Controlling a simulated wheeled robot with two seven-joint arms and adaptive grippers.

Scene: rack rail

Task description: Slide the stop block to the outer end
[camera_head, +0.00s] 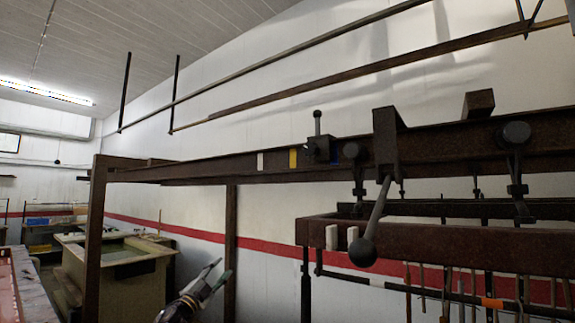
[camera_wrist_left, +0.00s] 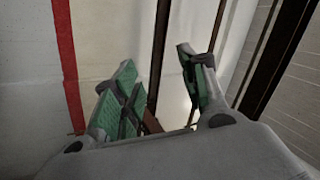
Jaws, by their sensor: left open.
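The stop block (camera_head: 318,149) is a small dark block with an upright knobbed pin. My left gripper (camera_head: 219,270) is low in the head view, below the rail and left of the block, apart from both. In the left wrist view its two green-padded fingers (camera_wrist_left: 158,72) are spread, with no object clearly held between them. The block cannot be made out in that view. My right gripper is not in view.
A larger bracket (camera_head: 387,140) with a ball-ended lever (camera_head: 363,250) hangs on the rail to the right. A lower rack beam (camera_head: 450,246) with hanging tools stands below it. A brown post (camera_head: 231,240) stands behind my left gripper. A greenish tank (camera_head: 115,270) is at left.

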